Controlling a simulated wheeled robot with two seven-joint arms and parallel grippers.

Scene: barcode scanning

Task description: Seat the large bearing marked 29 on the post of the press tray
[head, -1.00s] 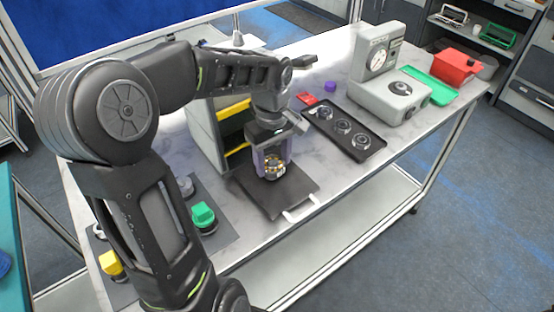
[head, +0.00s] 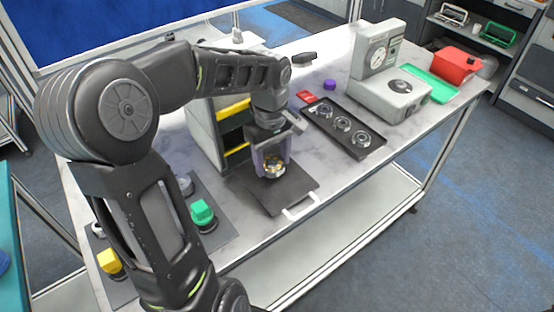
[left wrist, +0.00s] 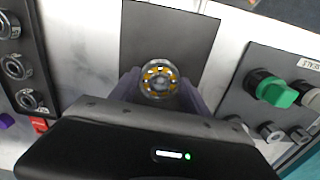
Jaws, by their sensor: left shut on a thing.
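My left gripper (head: 273,166) is shut on a bearing (head: 272,171), a steel ring with a yellow cage, above the dark press tray (head: 290,198). In the left wrist view the bearing (left wrist: 158,80) sits between my two purple-grey fingers, over the flat dark tray (left wrist: 168,28). No number can be read on it. The tray's post is hidden behind the bearing and gripper. I cannot tell whether the bearing touches the post. My right gripper is not in view.
A black tray (head: 368,146) with several bearings lies to the right. A grey press with a dial (head: 378,57) stands behind it. A panel with a green knob (head: 202,212) is left of the press tray. A shelf unit with yellow bins (head: 235,135) is close behind my gripper.

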